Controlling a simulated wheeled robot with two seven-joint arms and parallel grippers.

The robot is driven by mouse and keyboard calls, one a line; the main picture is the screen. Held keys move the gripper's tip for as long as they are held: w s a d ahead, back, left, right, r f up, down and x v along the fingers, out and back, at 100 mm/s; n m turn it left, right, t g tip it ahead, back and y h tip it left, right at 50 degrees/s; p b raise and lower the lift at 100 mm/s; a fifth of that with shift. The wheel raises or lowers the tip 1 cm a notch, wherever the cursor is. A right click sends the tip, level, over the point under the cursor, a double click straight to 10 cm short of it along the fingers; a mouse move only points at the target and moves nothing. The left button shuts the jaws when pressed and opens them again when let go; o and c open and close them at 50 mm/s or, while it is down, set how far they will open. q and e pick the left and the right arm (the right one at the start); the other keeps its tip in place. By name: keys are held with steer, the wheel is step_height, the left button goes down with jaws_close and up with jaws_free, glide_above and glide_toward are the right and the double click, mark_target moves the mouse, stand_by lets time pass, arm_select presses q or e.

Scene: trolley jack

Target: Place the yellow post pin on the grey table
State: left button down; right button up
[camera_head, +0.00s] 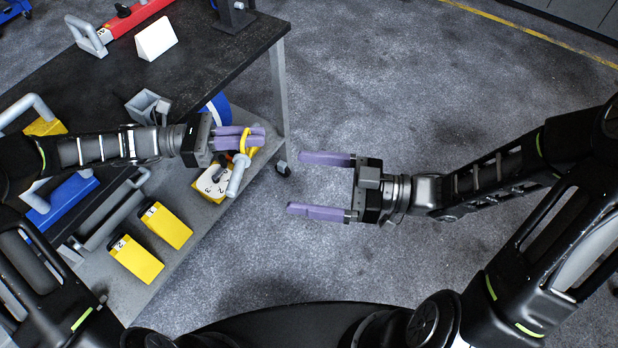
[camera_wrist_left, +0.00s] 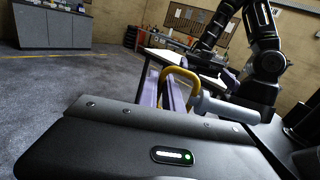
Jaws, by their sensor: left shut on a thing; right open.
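The yellow post pin has a yellow loop (camera_head: 249,140) and a grey shaft (camera_head: 238,176). My left gripper (camera_head: 258,138) is shut on it, with the shaft hanging tilted below the fingers. In the left wrist view the loop (camera_wrist_left: 181,76) and shaft (camera_wrist_left: 222,108) show at the purple fingers. The pin is in the air near the table's right edge, over the lower level. The table has a dark top (camera_head: 205,72) and grey legs (camera_head: 278,85); its lower grey surface (camera_head: 130,290) is partly hidden by my left arm. My right gripper (camera_head: 296,183) is open and empty over the floor.
A white wedge-shaped block (camera_head: 156,39), a red tool (camera_head: 128,20) and a grey holder (camera_head: 148,106) stand on the dark top. Yellow blocks (camera_head: 165,226) and a white-topped numbered block (camera_head: 213,181) are on the lower surface. The floor at right is clear.

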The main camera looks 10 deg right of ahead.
mark_target(242, 172)
steer(key=shift+a, duration=0.15)
steer(key=x, duration=1.1)
steer(key=shift+w+a, duration=0.2)
steer(key=shift+a, duration=0.15)
steer(key=c, duration=1.2)
arm_select(q)
steer(key=c, duration=1.5)
jaws_free()
arm_select(e)
steer(key=shift+c, duration=0.6)
arm_select(q)
steer(key=shift+o, duration=0.3)
steer(key=shift+s, duration=0.1)
arm_select(e)
steer(key=shift+w, duration=0.1)
steer(key=shift+d, duration=0.1)
